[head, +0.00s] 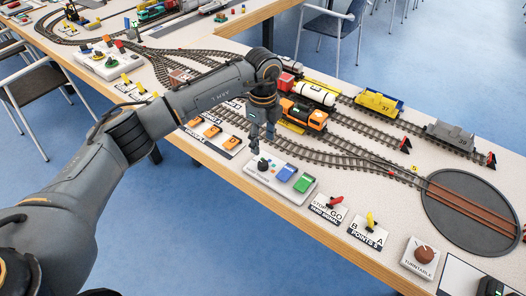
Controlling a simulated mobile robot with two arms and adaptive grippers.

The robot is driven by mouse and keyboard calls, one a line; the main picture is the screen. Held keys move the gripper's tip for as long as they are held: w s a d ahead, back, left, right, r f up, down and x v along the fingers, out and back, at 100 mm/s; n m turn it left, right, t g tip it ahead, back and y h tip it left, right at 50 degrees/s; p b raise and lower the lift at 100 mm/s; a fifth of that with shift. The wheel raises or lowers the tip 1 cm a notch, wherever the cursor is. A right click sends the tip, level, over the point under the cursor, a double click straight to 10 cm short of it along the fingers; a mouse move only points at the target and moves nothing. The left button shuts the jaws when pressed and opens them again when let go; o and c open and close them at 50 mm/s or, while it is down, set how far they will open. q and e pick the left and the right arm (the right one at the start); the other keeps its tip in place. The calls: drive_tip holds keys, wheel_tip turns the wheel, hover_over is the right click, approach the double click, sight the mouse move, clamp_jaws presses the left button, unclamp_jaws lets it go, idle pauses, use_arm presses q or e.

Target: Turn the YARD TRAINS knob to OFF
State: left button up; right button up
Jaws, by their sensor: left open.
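A white control box (295,191) sits near the front edge of the table, with a small dark knob (262,164) at its left end and blue and green blocks to the right. I cannot read its label, so I cannot confirm that this is the YARD TRAINS knob. The knob's pointer direction is too small to tell. My left gripper (262,146) points down just above and behind the dark knob. It is open and empty, and appears apart from the knob. My right gripper is not in view.
Track with an orange locomotive (304,115) and wagons runs behind the box. The orange-switch panel (211,131) is to its left. The STOP/GO lever (332,204), points lever (371,222), turntable knob (424,254) and turntable (470,212) are to its right.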

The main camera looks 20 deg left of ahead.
use_arm(q)
drive_tip(key=shift+r, duration=1.6)
